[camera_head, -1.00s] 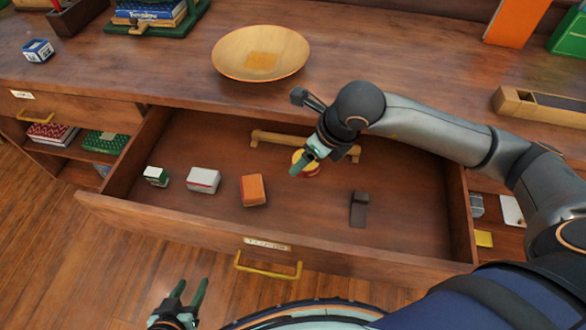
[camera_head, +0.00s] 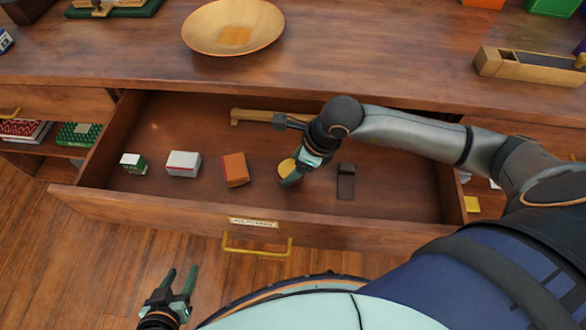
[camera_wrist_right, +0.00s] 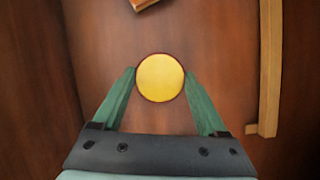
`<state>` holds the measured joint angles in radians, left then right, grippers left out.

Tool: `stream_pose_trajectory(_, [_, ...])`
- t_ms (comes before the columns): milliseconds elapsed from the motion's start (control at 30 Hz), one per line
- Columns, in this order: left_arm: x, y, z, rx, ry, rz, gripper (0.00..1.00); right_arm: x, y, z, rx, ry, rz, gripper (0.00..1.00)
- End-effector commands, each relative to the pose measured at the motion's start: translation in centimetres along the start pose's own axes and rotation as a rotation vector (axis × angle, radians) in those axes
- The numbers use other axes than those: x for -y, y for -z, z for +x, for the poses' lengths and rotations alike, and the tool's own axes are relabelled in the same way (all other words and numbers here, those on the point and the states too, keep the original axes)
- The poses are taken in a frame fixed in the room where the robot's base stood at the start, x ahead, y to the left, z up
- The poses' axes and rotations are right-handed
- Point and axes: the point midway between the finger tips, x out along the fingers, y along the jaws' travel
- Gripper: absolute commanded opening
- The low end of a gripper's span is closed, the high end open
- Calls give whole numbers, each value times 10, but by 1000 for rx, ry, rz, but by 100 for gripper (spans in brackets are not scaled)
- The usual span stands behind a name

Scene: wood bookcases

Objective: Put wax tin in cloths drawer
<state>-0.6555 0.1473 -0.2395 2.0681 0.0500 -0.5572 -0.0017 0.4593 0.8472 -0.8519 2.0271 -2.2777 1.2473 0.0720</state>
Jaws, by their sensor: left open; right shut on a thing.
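The wax tin, a round tin with a yellow lid (camera_head: 287,168), is in the open drawer (camera_head: 330,215), between an orange box and a dark brown block. My right gripper (camera_head: 290,178) reaches down into the drawer and is shut on the tin. In the right wrist view, the tin (camera_wrist_right: 160,78) sits between the two green fingertips. I cannot tell whether it touches the drawer floor. The drawer's front label (camera_head: 254,223) is too small to read. My left gripper (camera_head: 180,282) is open and empty, in front of the drawer and low.
The drawer also holds a green-and-white box (camera_head: 133,163), a white box (camera_head: 183,164), the orange box (camera_head: 235,169), the dark block (camera_head: 346,182) and a wooden bar (camera_head: 255,116) at the back. A wooden bowl (camera_head: 233,27) stands on the top above.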

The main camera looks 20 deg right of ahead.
Motion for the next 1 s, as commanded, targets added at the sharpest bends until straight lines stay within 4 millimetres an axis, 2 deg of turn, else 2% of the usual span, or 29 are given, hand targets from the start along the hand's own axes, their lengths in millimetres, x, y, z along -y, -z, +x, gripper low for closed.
stream_pose_trajectory(33, [1,-3,2,2,1,0,50,0,4,9,-2,-1,2,11])
stream_pose_trajectory(100, [1,-5,2,5,2,0,50,0,6,15,1,0,0,11])
stream_pose_trajectory(433, [2,-10,3,11,3,0,50,0,7,18,1,1,-1,11])
stream_pose_trajectory(467, [2,-10,3,11,3,0,50,0,7,18,0,1,-1,76])
stream_pose_trajectory(667, [2,-8,2,11,4,0,50,0,7,17,0,1,0,99])
stream_pose_trajectory(1000, [2,-4,-1,9,4,0,50,0,5,12,0,1,0,100])
